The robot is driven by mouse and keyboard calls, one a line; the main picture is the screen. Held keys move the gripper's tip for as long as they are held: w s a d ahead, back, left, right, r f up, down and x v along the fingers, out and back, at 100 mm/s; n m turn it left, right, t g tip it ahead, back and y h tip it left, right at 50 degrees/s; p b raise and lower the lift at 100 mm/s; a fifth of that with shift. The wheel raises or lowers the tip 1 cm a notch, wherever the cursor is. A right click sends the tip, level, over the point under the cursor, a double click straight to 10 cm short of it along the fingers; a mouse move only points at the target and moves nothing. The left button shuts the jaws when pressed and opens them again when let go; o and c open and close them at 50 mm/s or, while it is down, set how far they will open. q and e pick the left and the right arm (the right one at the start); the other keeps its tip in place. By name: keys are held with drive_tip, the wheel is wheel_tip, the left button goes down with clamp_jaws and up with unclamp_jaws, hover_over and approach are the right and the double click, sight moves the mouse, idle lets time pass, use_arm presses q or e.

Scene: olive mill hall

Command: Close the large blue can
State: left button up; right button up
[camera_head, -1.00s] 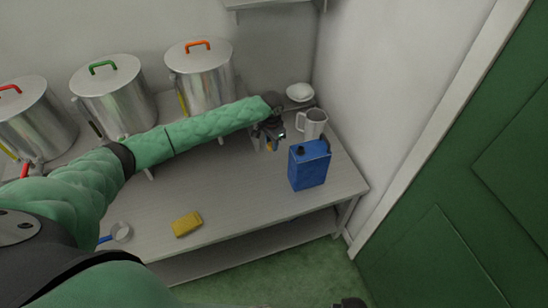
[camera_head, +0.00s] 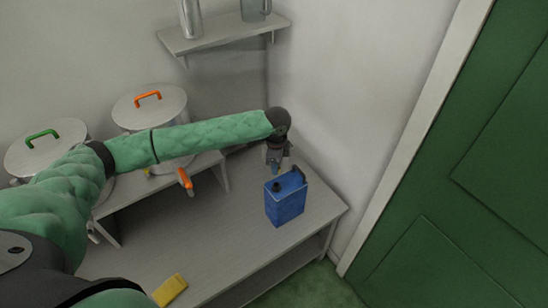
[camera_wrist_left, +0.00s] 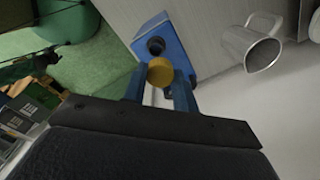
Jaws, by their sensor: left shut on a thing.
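The large blue can (camera_head: 286,207) stands upright on the grey table. Its dark round opening (camera_wrist_left: 155,46) shows uncovered in the left wrist view. My left gripper (camera_head: 274,171) is above the can's top, close to the opening. In the left wrist view its fingers (camera_wrist_left: 160,88) are shut on a round yellow cap (camera_wrist_left: 160,72). The cap appears just beside the opening in that view; I cannot tell the exact gap. My right gripper is not in view.
Steel drums with a green handle (camera_head: 42,134) and an orange handle (camera_head: 148,97) stand behind my left arm. A metal jug (camera_wrist_left: 252,42) is near the can. A yellow sponge (camera_head: 170,290) lies at the table front. A wall shelf (camera_head: 222,36) hangs above.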

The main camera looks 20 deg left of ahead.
use_arm(q)
drive_tip(key=shift+s+d+r+m, duration=0.1)
drive_tip(key=shift+s+d+m, duration=0.05)
drive_tip(key=shift+m, duration=0.55)
drive_tip(key=shift+s+m, duration=0.1)
drive_tip(key=shift+m, duration=0.8)
drive_tip(key=shift+s+d+m, duration=0.1)
drive_tip(key=shift+d+m, duration=0.05)
drive_tip(key=shift+m, duration=0.55)
drive_tip(key=shift+f+b, duration=0.3)
drive_tip(key=shift+f, duration=0.05)
drive_tip(key=shift+f+b, duration=0.85)
drive_tip(key=shift+f, duration=0.1)
drive_tip(key=shift+f+b, duration=0.75)
drive_tip(key=shift+f, duration=0.05)
drive_tip(key=shift+f+b, duration=0.3)
drive_tip(key=shift+f, duration=0.85)
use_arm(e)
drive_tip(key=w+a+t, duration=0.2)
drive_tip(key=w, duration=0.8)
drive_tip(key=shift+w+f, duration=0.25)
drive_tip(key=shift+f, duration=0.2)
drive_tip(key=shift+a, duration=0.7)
